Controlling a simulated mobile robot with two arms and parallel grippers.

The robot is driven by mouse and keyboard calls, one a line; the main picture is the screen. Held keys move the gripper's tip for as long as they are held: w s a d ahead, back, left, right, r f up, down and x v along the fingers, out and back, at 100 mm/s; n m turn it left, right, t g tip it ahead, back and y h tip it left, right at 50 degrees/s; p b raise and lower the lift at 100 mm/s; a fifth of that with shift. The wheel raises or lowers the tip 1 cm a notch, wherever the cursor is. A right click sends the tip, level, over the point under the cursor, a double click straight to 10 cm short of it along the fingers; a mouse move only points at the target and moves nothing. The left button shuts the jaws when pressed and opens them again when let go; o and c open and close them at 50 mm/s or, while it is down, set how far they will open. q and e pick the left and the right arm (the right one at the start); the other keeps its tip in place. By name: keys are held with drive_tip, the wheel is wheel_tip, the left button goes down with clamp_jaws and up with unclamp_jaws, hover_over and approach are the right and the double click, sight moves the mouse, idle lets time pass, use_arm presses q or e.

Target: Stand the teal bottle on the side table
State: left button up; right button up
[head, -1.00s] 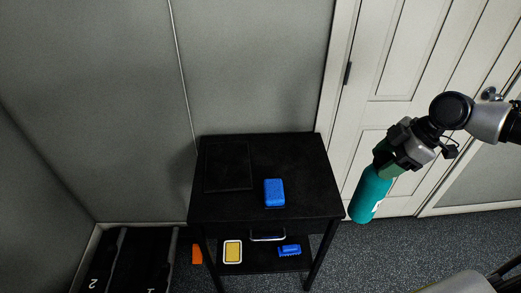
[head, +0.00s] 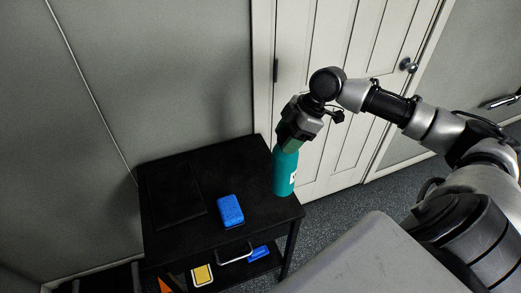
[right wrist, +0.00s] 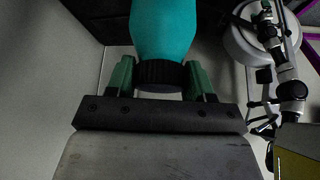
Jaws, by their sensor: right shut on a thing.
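The teal bottle (head: 286,172) hangs upright, cap end up, in my right gripper (head: 294,137). In the head view the bottle overlaps the right edge of the black side table (head: 185,231). I cannot tell whether its base touches the top. In the right wrist view the teal bottle (right wrist: 163,30) sits between the green fingers of my right gripper (right wrist: 160,76), which are shut at its dark ribbed cap. The left gripper is not in view.
A blue block (head: 230,210) lies on the tabletop, and a dark flat square (head: 176,192) lies at its left. The lower shelf holds a yellow card (head: 202,275) and a blue brush-like item (head: 258,254). A white door (head: 330,90) stands behind.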

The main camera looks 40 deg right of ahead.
drive_tip(key=w+a+f+p, duration=0.3)
drive_tip(key=w+a+f, duration=0.1)
drive_tip(key=f, duration=0.4)
drive_tip(key=shift+w, duration=0.5)
drive_tip(key=o, duration=1.2)
drive_tip(key=shift+r, duration=0.1)
drive_tip(key=b+v, duration=0.3)
drive_tip(key=v, duration=0.7)
drive_tip(key=shift+d+r, duration=0.15)
drive_tip(key=shift+r, duration=0.15)
drive_tip(key=shift+s+d+r, duration=0.2)
drive_tip(key=shift+d+r, duration=0.05)
drive_tip(key=shift+r, duration=0.35)
